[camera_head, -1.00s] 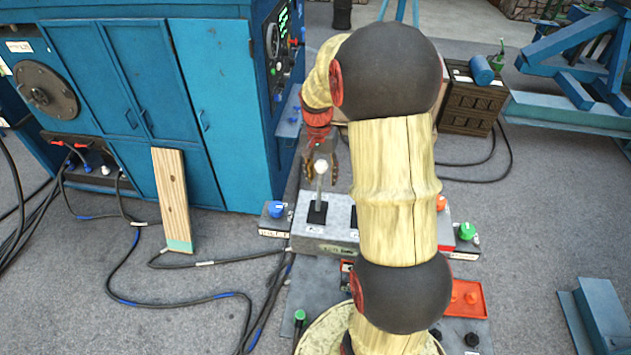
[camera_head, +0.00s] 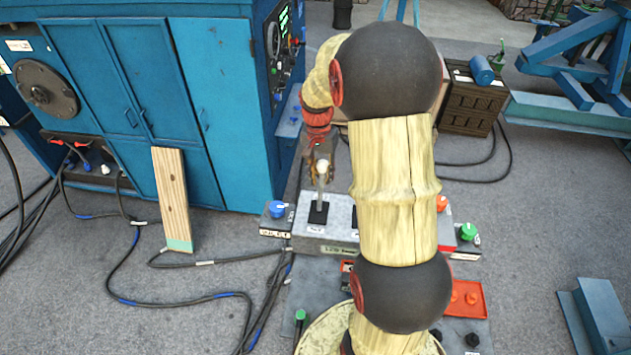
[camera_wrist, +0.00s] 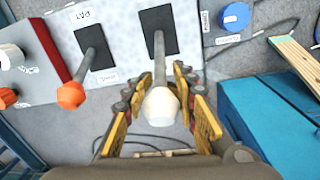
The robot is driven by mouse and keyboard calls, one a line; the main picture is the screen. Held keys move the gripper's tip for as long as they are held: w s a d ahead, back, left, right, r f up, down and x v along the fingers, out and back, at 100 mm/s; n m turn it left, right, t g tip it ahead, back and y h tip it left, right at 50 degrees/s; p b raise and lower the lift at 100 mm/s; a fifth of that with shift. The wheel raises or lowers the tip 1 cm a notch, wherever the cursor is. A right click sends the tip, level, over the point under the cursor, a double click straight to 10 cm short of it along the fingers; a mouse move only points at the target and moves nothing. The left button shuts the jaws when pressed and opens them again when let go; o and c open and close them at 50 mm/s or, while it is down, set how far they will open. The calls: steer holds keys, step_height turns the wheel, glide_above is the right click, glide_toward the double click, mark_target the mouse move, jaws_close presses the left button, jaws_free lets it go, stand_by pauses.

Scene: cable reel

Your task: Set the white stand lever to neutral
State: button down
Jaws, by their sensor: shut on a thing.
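The white stand lever (camera_head: 322,168) has a white knob on a grey shaft that rises from a black slot plate on the grey control box (camera_head: 333,230). In the wrist view its white knob (camera_wrist: 160,106) lies between my two yellow fingers. My gripper (camera_wrist: 161,100) is shut on the lever, with a finger on each side of the knob and upper shaft. The lever looks close to upright in the head view.
An orange-knobbed lever (camera_wrist: 72,95) stands beside it on the same box. A blue knob (camera_wrist: 235,16) sits on a small box at the other side. A wooden plank (camera_head: 173,200) leans on the blue cabinet (camera_head: 120,90). My arm hides the box's right part.

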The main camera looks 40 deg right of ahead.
mark_target(322, 188)
steer(key=shift+s, duration=0.1)
steer(key=s+a+t+h+b, duration=0.1)
steer(key=b, duration=0.3)
steer(key=s+a+t+h+b, duration=0.1)
steer(key=b, duration=0.3)
steer(key=shift+a+r+h, duration=0.2)
steer(key=shift+r+h, duration=0.1)
steer(key=shift+r, duration=0.1)
steer(key=shift+s+a+r+b, duration=0.1)
steer(key=shift+s+a+b, duration=0.2)
steer(key=shift+b, duration=0.45)
steer(key=shift+s+a+r, duration=0.15)
steer(key=shift+s+a, duration=0.05)
steer(key=shift+s, duration=0.1)
steer(key=c, duration=1.6)
jaws_free()
steer(key=shift+s, duration=0.2)
steer(key=shift+o, duration=0.7)
steer(key=shift+w, duration=0.1)
